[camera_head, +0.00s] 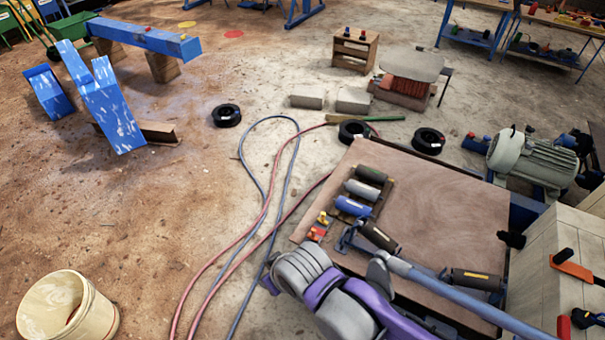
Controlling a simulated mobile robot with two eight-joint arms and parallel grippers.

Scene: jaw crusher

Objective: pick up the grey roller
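The grey roller (361,190) lies on its side in a row of rollers near the left edge of a brown-topped table (450,200). It is between a dark roller (371,174) behind it and a blue roller (352,206) in front. Nothing of mine touches it. A purple and grey arm of mine (345,300) shows at the bottom centre, in front of the table's near edge. I cannot make out gripper fingers on it, nor tell which arm it is.
A black roller (380,237) and another dark roller (475,280) lie nearer. A motor (533,160) stands right. The table's middle is clear.

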